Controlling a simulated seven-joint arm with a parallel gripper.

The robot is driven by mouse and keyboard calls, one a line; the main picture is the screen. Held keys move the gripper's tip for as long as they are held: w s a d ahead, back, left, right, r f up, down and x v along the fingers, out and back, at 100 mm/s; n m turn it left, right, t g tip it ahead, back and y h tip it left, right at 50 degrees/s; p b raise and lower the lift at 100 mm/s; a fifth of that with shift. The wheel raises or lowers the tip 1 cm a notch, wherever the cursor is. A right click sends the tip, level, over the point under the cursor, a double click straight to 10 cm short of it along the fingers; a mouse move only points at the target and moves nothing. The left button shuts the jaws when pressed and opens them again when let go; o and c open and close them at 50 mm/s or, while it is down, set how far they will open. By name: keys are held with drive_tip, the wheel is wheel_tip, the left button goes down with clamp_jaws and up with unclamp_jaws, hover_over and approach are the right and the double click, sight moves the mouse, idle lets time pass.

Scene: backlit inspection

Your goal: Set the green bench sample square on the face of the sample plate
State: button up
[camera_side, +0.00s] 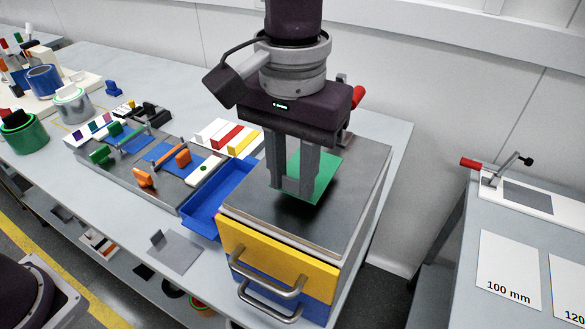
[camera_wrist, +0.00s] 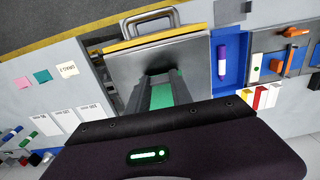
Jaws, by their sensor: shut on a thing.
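The green bench sample (camera_side: 323,178) is a flat green sheet held between the fingers of my gripper (camera_side: 291,187), over the top of the drawer unit. I take the dark grey metal top as the sample plate (camera_side: 246,203). In the wrist view the sample (camera_wrist: 162,95) shows as a green strip between the fingers, over the plate (camera_wrist: 192,58). A dark shadow lies on the plate by the fingertips. I cannot tell whether the sample's lower edge touches the plate. The fingers hide part of the sample.
The unit has a yellow drawer (camera_side: 270,255) with a metal handle. A blue tray (camera_side: 213,207) stands left of it, with a purple marker (camera_wrist: 221,61) inside. Fixtures with orange clamps (camera_side: 145,178) lie further left. A red-handled device (camera_side: 357,97) stands behind my gripper.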

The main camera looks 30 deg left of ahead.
drive_tip(key=shift+f, duration=0.3)
drive_tip(key=shift+f, duration=0.8)
drive_tip(key=o, duration=1.1)
drive_tip(key=shift+c, duration=0.2)
wheel_tip(320, 180, up, 7)
drive_tip(key=shift+r, duration=0.1)
